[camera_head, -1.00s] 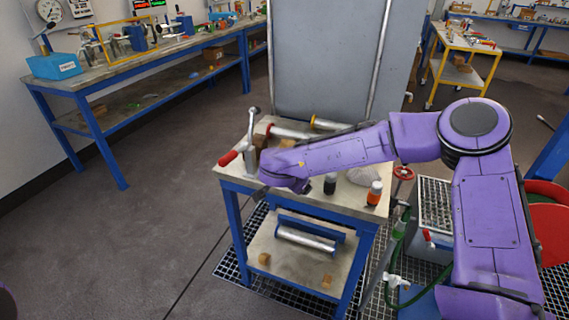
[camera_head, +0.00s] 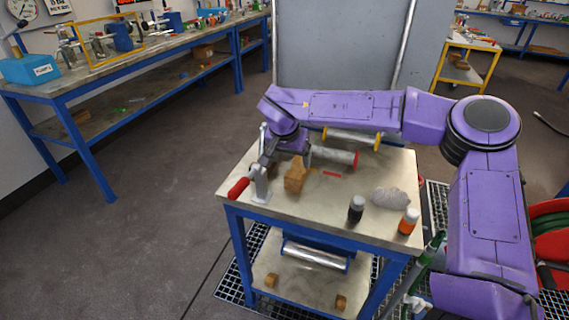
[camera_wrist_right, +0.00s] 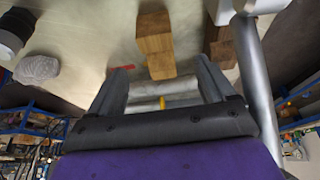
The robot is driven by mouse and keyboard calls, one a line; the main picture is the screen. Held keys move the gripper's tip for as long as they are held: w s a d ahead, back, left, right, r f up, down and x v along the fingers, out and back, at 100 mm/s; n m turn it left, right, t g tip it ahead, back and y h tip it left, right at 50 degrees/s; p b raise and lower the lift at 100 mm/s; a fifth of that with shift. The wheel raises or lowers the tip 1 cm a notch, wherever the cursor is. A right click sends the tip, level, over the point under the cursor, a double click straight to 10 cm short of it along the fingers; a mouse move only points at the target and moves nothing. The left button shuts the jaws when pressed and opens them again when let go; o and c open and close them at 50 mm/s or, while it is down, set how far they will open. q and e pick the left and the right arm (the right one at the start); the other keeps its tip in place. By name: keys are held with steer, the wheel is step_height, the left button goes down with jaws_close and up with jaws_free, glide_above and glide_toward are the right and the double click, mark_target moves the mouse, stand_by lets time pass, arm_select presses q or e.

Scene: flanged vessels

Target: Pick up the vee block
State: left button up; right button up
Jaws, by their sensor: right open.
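A tan, wood-coloured block (camera_head: 294,176), which looks like the vee block, stands on the small table's top near the left side. In the right wrist view a stepped tan block (camera_wrist_right: 155,35) lies just beyond the fingertips, roughly between them. I cannot tell a vee groove in it. My right gripper (camera_wrist_right: 163,82) is open with nothing between its fingers. In the head view the right gripper (camera_head: 269,158) is above the table's left side, partly hidden by its wrist, close behind the block. My left gripper is not in view.
A toggle clamp with a red handle (camera_head: 238,188) stands left of the block; its metal post (camera_wrist_right: 255,75) is close beside the right finger. A roller with a red end (camera_head: 335,155) lies behind. Bottles (camera_head: 356,208) and a grey lump (camera_head: 391,200) are at the right.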

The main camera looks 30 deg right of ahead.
mark_target(296, 174)
steer(key=shift+w, duration=0.3)
steer(key=x, duration=1)
steer(key=shift+s+d+f, duration=0.15)
steer(key=shift+s+d, duration=0.15)
steer(key=shift+s, duration=0.05)
steer(key=c, duration=1.1)
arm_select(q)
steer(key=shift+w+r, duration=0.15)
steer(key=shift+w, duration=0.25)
arm_select(e)
steer(key=shift+a, duration=0.1)
